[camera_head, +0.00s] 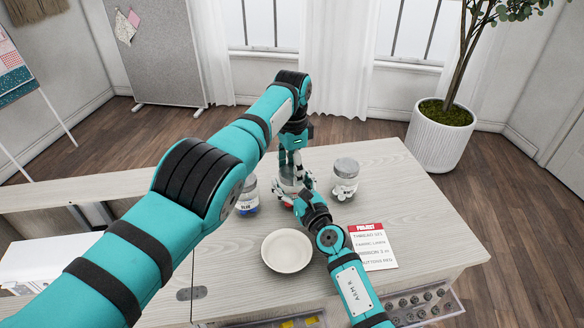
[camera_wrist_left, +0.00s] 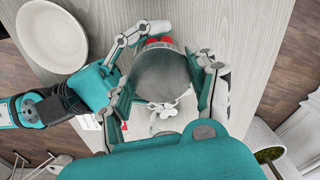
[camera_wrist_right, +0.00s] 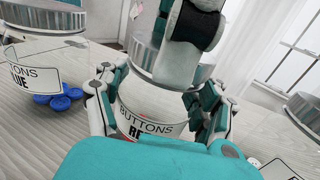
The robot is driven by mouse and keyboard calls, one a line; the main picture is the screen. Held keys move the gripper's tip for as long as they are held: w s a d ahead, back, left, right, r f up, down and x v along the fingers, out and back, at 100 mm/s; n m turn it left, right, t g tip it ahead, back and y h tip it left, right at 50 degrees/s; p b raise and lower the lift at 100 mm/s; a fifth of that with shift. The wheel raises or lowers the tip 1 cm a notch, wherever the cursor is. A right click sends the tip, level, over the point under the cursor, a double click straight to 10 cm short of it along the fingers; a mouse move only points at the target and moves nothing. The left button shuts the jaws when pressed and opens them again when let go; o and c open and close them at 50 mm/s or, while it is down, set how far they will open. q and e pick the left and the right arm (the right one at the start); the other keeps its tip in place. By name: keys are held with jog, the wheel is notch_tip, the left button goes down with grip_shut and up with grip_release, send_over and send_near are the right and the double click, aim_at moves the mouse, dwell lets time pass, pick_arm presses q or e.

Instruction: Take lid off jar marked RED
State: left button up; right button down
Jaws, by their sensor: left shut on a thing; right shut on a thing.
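The jar marked RED (camera_wrist_right: 140,112) stands in the middle of the right wrist view, its label partly covered. My right gripper (camera_wrist_right: 158,105) is shut around its glass body. The jar's grey metal lid (camera_wrist_left: 160,75) fills the middle of the left wrist view, with red buttons (camera_wrist_left: 158,42) showing at its edge. My left gripper (camera_wrist_left: 168,75) comes from above, its fingers on both sides of the lid. The lid appears to be on the jar. In the head view, both grippers meet at the jar (camera_head: 288,182) and hide most of it.
A jar with blue buttons (camera_head: 247,196) stands to the left and another lidded jar (camera_head: 345,178) to the right, both close by. A white bowl (camera_head: 287,251) and a project card (camera_head: 371,248) lie nearer the table's front edge. The table's right side (camera_head: 425,215) is clear.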

pick_arm(q)
jog(key=n, duration=0.4)
jog(key=shift+d, duration=0.1)
jog(key=n, duration=1)
jog(key=o, duration=1.3)
jog(key=shift+r, duration=0.1)
